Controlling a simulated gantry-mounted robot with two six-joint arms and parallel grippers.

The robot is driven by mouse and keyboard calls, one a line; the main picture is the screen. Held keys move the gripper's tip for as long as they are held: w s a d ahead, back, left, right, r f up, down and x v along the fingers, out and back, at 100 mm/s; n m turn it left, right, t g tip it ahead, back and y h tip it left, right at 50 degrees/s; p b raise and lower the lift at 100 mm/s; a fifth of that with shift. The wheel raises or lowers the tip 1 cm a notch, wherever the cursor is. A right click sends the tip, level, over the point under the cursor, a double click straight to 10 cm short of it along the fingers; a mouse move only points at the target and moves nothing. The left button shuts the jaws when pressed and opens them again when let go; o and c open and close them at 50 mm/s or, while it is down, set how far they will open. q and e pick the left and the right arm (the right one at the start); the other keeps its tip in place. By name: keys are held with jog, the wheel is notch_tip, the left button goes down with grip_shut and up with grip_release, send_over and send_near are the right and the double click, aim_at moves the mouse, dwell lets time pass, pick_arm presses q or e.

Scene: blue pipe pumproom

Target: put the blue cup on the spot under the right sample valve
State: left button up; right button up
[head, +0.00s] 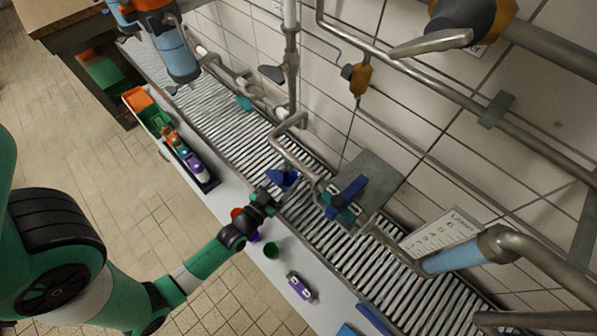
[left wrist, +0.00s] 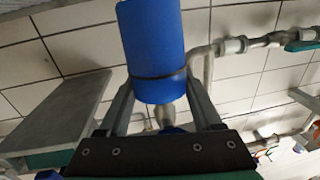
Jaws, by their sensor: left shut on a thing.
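My left gripper (head: 272,191) reaches over the grating from the white ledge. It is shut on the blue cup (head: 286,178), which is tilted in the head view. In the left wrist view the blue cup (left wrist: 152,50) stands out between the two fingers, with its base end near the palm. A valve with a blue handle (head: 347,195) and teal parts is on the pipework just right of the cup, in front of a grey plate (head: 372,180). I cannot tell which spot lies under the right sample valve. My right gripper is not in view.
The slatted grating (head: 240,130) runs along the tiled wall. On the white ledge (head: 225,200) stand a dark tray (head: 205,181) with several small items, a green cup (head: 271,250) and a purple item (head: 300,287). Pipes cross close above the grating.

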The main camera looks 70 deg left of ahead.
aim_at(293, 177)
pick_arm(q)
jog(key=shift+s+f, duration=0.1)
jog(key=shift+w+a, duration=0.1)
jog(key=shift+w, duration=0.1)
jog(key=f+b, duration=0.1)
jog(key=w+f+b, duration=0.1)
jog(key=f+b, duration=0.1)
jog(key=shift+w+a+f+b, duration=0.15)
jog(key=shift+a+f+b, duration=0.05)
jog(key=shift+a+b, duration=0.2)
jog(key=shift+s+d+f, duration=0.2)
jog(key=shift+s, duration=0.1)
jog(key=shift+s+d+r, duration=0.1)
jog(key=shift+s, duration=0.1)
jog(key=shift+w, duration=0.2)
jog(key=o, duration=1.3)
jog(key=shift+o, duration=0.2)
